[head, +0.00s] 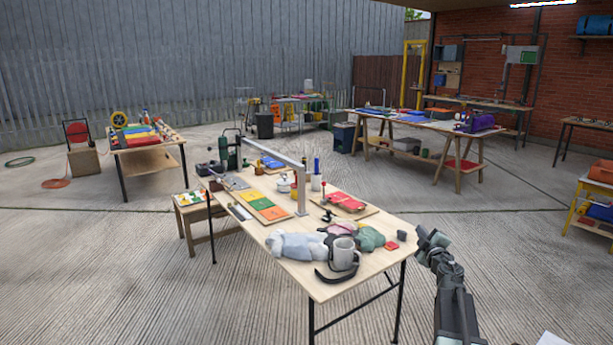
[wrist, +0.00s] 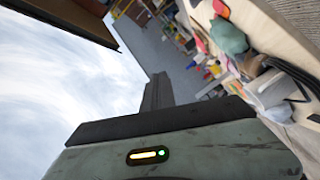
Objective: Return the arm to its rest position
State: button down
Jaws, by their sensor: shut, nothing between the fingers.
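My arm (head: 450,290) rises from the lower right of the head view, just off the right end of the near wooden table. My gripper (head: 430,237) is at its top, beside the table's right corner and apart from the things on it. In the wrist view the gripper (wrist: 158,92) points away from the camera with its dark fingers together. It is shut and empty. The wrist view is tilted, with sky at left and the table's things at right.
A second table (head: 440,126) stands behind.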

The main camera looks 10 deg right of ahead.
jog(key=a+f+m+g+h, duration=0.1)
jog(key=a+m+h, duration=0.35)
jog(key=a, duration=1.05)
jog(key=s+a+f+m+g+y, duration=0.3)
jog(key=s+a+f+g, duration=0.45)
jog(key=s+f, duration=0.35)
jog(key=s+a+f+m+g+y, duration=0.35)
jog(key=s+a+f+g, duration=0.25)
jog(key=s+a+f, duration=0.35)
jog(key=s+a+f+g, duration=0.1)
jog(key=s+f+g, duration=0.15)
jog(key=s, duration=0.55)
notch_tip(320, 180, up, 14)
jog(key=p, duration=1.3)
jog(key=shift+w+r+n+g+y+p, duration=0.25)
jog(key=shift+w+n+g+y+p, duration=0.05)
jog(key=shift+n+y, duration=0.1)
jog(key=shift+d, duration=0.15)
